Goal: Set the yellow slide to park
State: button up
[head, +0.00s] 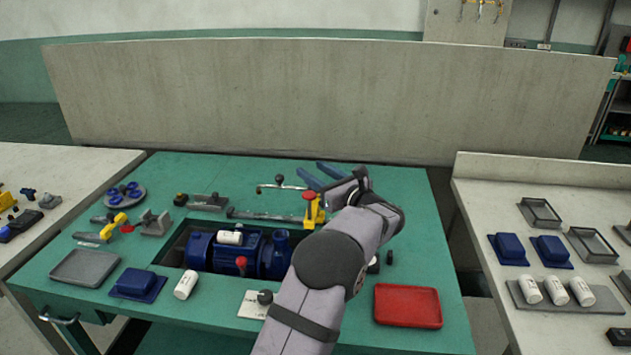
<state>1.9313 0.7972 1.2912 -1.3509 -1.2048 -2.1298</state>
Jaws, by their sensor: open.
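The yellow slide (313,212) with a red knob on top stands at the right end of a dark grey rail (265,216), behind the blue pump. No park marking can be made out at this size. My gripper (312,169) is open, its two blue fingers spread and pointing to the back left. It appears above and behind the yellow slide and apart from it, with nothing between its fingers. My arm comes up from the bottom and passes just right of the slide, hiding part of the bench there.
The blue pump (222,255) sits in a bench recess in front of the rail. A lever with a dark ball (279,180) stands behind the rail. A red tray (408,306) lies at the front right and a grey tray (86,267) at the left. A tall grey panel (250,100) closes off the back.

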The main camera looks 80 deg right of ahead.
notch_tip(320, 180, up, 7)
jog(key=shift+r, duration=0.1)
dwell(0.3)
